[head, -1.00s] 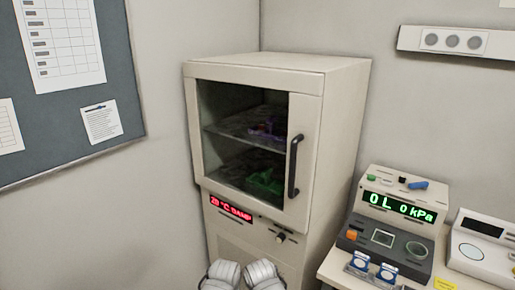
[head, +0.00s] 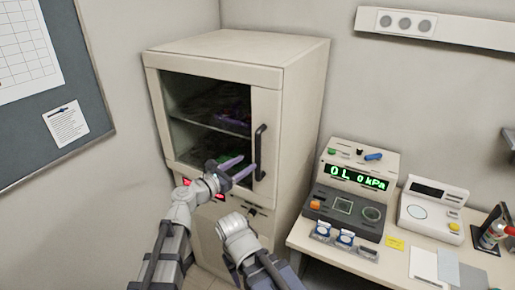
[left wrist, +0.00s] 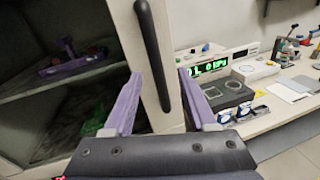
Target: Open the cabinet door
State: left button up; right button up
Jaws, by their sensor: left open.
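The cream cabinet (head: 300,95) stands at the left of the bench. Its glass door (head: 152,100) is shut. The black vertical handle (head: 260,152) is on the door's right side. My left gripper (head: 238,168) is open and empty, just left of the handle in the head view, with purple fingers. In the left wrist view the handle (left wrist: 154,60) rises between the directions of the two open fingers (left wrist: 158,92); contact is not visible.
A bench (head: 310,243) at the right carries a device with a green display (head: 357,178), a white scale (head: 430,207) and small items. A control knob (head: 251,212) and red display sit under the door. A notice board (head: 75,70) hangs at left.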

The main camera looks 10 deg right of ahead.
aim_at(256, 151)
pick_arm(q)
jog(key=shift+n+t, duration=0.4)
jog(key=shift+n, duration=0.4)
jog(key=shift+r+x, duration=0.2)
jog(key=shift+x, duration=1.2)
jog(key=shift+r+x, duration=0.15)
jog(key=shift+x, duration=1.25)
jog(key=shift+r+x, duration=0.2)
jog(key=shift+x, duration=1.2)
jog(key=shift+w+a, duration=0.15)
jog(key=shift+a, duration=0.05)
grip_shut()
